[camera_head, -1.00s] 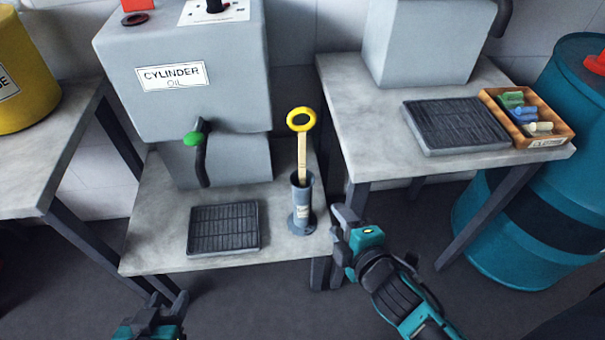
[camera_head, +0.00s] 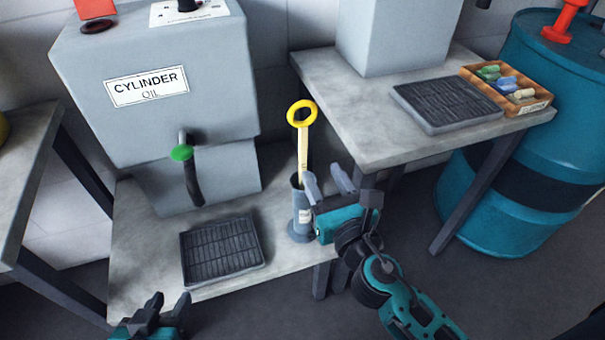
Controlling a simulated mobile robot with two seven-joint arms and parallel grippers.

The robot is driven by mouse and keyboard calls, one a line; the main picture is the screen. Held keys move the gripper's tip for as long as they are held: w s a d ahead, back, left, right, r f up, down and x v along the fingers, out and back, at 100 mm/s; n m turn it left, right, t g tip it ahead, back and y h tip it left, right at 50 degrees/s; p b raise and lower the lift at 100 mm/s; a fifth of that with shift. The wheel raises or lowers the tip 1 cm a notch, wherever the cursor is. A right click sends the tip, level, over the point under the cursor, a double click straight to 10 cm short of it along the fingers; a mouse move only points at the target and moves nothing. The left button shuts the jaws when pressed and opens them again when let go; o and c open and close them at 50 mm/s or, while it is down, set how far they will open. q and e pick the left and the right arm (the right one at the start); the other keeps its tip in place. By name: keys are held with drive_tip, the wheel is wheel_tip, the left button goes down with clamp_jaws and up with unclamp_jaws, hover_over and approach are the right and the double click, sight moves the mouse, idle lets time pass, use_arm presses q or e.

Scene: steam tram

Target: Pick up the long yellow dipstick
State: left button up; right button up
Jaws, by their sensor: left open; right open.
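The long yellow dipstick (camera_head: 303,140) stands upright with its yellow ring handle on top. Its lower end is hidden inside a grey cylindrical holder (camera_head: 299,215) on the low table. My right gripper (camera_head: 328,178) is open and empty, just right of the holder and below the ring handle, its fingers pointing up. It overlaps the holder's right side in the picture; I cannot tell whether it touches. My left gripper (camera_head: 168,306) is open and empty at the bottom left, in front of the low table.
A grey cylinder oil tank (camera_head: 150,120) with a green-handled tap (camera_head: 183,153) stands left of the dipstick. A black drip tray (camera_head: 221,250) lies on the low table (camera_head: 150,235). The higher table (camera_head: 345,110) at right bears another tray and a wooden box (camera_head: 540,106). A teal drum (camera_head: 500,215) stands right.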

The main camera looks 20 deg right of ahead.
sight(304, 140)
drive_tip(key=w, duration=1.2)
drive_tip(key=shift+a+p, duration=0.1)
drive_tip(key=shift+p, duration=0.25)
drive_tip(key=shift+r, duration=0.1)
clamp_jaws()
